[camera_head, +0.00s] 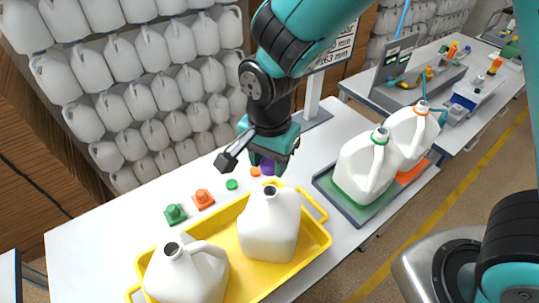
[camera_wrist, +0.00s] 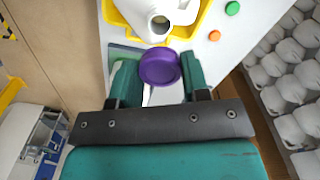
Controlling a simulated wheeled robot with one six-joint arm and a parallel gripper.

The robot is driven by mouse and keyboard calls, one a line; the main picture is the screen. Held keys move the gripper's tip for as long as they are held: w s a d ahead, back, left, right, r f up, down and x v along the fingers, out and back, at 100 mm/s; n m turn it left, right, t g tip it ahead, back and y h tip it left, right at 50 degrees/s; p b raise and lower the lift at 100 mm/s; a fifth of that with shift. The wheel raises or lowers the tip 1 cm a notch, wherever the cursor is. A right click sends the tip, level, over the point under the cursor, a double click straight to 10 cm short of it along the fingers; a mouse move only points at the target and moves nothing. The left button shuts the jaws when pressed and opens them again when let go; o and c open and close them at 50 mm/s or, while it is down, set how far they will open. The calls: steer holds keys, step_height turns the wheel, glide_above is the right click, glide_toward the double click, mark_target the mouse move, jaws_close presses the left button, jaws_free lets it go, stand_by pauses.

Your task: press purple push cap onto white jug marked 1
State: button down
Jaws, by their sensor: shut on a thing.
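My gripper (camera_head: 266,160) is shut on a purple push cap (camera_head: 267,167), over the far side of the yellow tray. In the wrist view the round purple cap (camera_wrist: 160,68) sits between the two teal fingers. Two white uncapped jugs stand in the tray: the right jug (camera_head: 268,228) is close to my gripper, and the left jug (camera_head: 187,274) is nearer the front. The wrist view shows an open jug mouth (camera_wrist: 159,24) just beyond the cap, apart from it in the picture. No number is readable on either jug.
The yellow tray (camera_head: 318,240) stands on a white table. Green (camera_head: 175,214) and orange (camera_head: 203,199) caps and small discs lie behind it. Stacked jugs fill the back.

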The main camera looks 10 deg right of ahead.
mark_target(269, 191)
steer(key=shift+f+b, duration=2.2)
steer(key=shift+f, duration=1.15)
steer(key=shift+f, duration=0.15)
steer(key=shift+f+b, duration=0.8)
steer(key=shift+f, duration=0.35)
steer(key=c, duration=0.5)
jaws_free()
steer(key=shift+r, duration=0.1)
